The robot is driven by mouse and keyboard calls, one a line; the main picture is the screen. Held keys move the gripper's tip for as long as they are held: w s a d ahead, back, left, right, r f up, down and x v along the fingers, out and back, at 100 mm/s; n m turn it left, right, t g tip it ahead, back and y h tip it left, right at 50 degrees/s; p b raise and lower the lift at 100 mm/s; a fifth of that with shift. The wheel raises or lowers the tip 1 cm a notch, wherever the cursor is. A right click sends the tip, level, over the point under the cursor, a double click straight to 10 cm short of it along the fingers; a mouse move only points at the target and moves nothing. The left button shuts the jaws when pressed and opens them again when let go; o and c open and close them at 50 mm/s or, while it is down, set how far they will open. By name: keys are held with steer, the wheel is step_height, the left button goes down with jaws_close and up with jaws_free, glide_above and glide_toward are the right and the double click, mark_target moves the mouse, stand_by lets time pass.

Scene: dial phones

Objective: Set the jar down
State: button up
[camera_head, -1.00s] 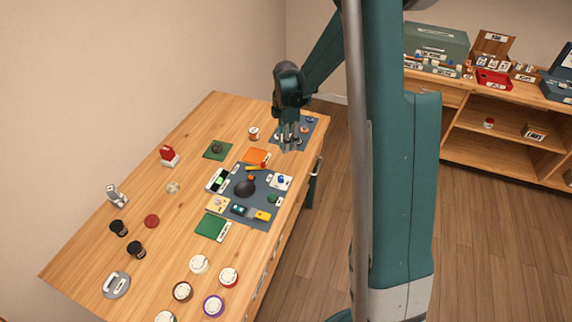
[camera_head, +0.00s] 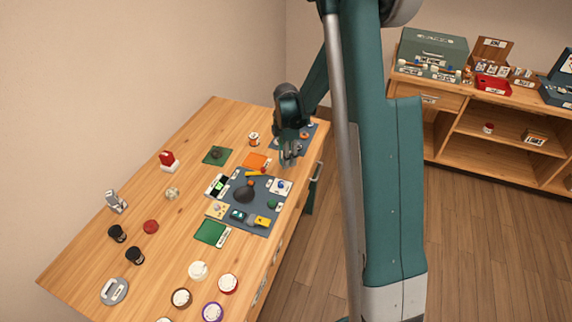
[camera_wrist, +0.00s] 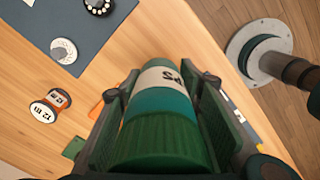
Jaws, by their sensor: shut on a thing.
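My gripper (camera_wrist: 160,84) is shut on a jar (camera_wrist: 160,118) with a ribbed dark green end, a teal band and a white label with dark letters. In the wrist view the jar lies between the two fingers, its green end towards the camera. In the head view my gripper (camera_head: 290,160) is over the table's right side, between the small dark mat at the back and the larger grey mat. The jar is hard to make out there. Whether it touches the table cannot be told.
The wooden table (camera_head: 130,240) holds a grey mat (camera_head: 262,222) with small items, a green mat (camera_head: 217,157) and an orange piece (camera_head: 254,162).

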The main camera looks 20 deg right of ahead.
stand_by(0.3)
steer(key=shift+f, duration=1.9)
steer(key=shift+f+b, duration=0.15)
steer(key=shift+b, duration=0.2)
steer(key=o, duration=1)
steer(key=shift+o, duration=0.2)
steer(key=shift+r+p, duration=0.7)
steer(key=shift+r, duration=5.45)
